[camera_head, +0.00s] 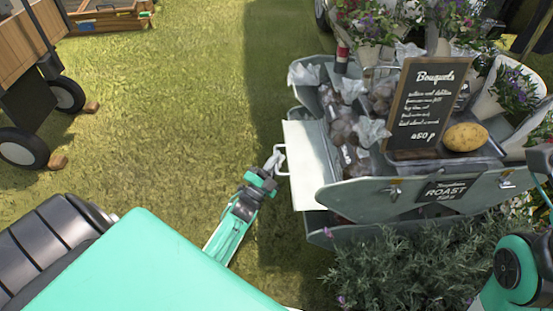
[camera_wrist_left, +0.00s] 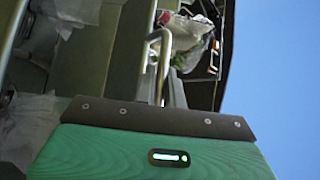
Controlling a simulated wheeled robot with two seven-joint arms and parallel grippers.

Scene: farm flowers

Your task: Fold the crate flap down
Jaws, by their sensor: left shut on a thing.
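The grey-green metal crate (camera_head: 345,197) stands at the right in the head view. Its pale flap (camera_head: 306,165) is on the crate's left end and carries a metal handle (camera_head: 281,160). My left gripper (camera_head: 272,172) is at this handle, on the flap's outer side, and is shut on it. In the left wrist view the bent metal handle (camera_wrist_left: 163,45) rises from behind the dark edge of my green gripper, and the fingertips are hidden. My right arm shows at the lower right of the head view, but its gripper is out of view.
Plastic-wrapped goods (camera_head: 345,130), a "Bouquets" chalkboard (camera_head: 425,100), a potato (camera_head: 466,137) and flower pots (camera_head: 489,107) crowd the crate area. Bushy plants (camera_head: 400,265) grow below it. Open grass (camera_head: 180,100) lies left, with a wheeled wooden cart (camera_head: 22,45) beyond.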

